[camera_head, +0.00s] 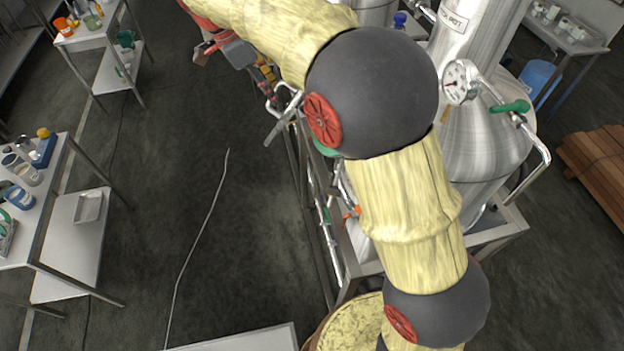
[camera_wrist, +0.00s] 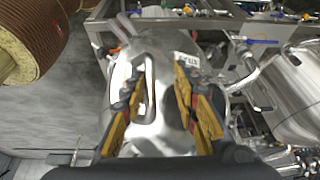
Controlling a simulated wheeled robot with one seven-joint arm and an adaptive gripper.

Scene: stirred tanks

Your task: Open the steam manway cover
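In the wrist view my gripper (camera_wrist: 157,84) points at a shiny steel vessel, its two yellow-and-black fingers spread apart with nothing clearly held between them. A rounded steel cover (camera_wrist: 160,130) lies behind and between the fingers. A loop-shaped steel handle (camera_wrist: 147,88) shows on it, between the fingers and nearer the left one. A white label (camera_wrist: 187,61), partly readable as "STE", sits behind the right finger. Whether a finger touches the handle I cannot tell. In the head view my gripper (camera_head: 266,74) is small at upper left, beyond my arm; I cannot make out the cover there.
In the head view a tall steel tank (camera_head: 487,85) with a gauge (camera_head: 459,83) and green-handled valve (camera_head: 511,107) stands right of my arm. Side tables with bottles (camera_head: 38,205) stand at left. Bare floor (camera_head: 190,170) lies between. The wrist view shows a brown ribbed cylinder (camera_wrist: 38,35).

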